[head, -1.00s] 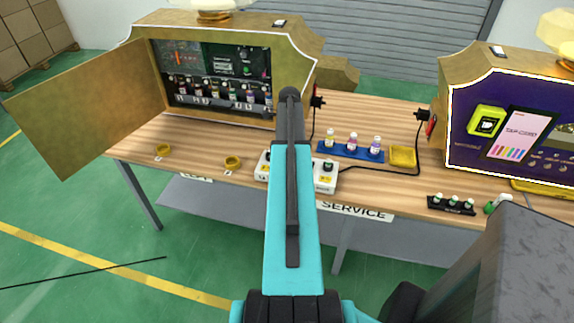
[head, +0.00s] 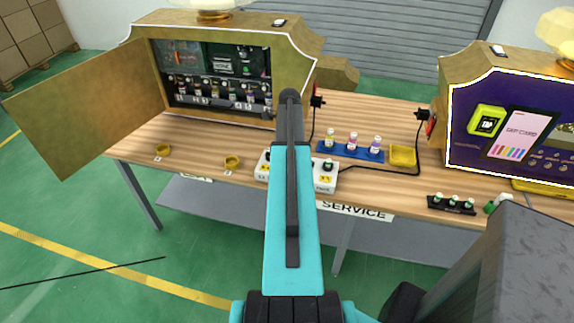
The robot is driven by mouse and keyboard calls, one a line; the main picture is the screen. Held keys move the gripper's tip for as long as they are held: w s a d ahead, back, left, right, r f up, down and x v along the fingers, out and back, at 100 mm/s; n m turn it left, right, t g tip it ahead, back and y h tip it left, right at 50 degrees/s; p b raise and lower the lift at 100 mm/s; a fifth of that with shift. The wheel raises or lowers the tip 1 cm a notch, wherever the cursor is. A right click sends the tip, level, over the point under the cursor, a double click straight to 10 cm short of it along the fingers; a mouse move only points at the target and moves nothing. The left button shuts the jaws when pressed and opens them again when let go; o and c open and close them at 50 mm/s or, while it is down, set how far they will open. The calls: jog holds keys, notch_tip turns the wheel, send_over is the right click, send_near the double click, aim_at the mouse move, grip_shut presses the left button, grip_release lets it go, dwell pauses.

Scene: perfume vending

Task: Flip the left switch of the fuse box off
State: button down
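The white box (head: 324,186) on the table's front edge looks like the fuse box. My turquoise arm crosses in front of it and hides its middle. Its left end (head: 259,175) shows to the left of the arm, with a small yellow mark. Its right end shows a dark switch-like part (head: 327,165) and a yellow mark. The positions of the switches are too small to tell. My gripper is not in view, hidden behind or beyond the arm.
An open gold machine (head: 288,70) with a wide door (head: 92,108) stands left. A purple-fronted machine (head: 470,140) stands right. A blue tray (head: 345,154) with bottles, a yellow dish (head: 402,156) and a black cable lie behind and right of the box. Small yellow rings (head: 232,163) sit left.

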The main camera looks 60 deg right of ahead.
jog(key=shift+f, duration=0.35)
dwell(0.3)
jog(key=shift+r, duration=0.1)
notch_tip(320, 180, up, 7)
jog(key=p, duration=0.3)
jog(key=shift+p, duration=0.4)
dwell(0.6)
dwell(0.4)
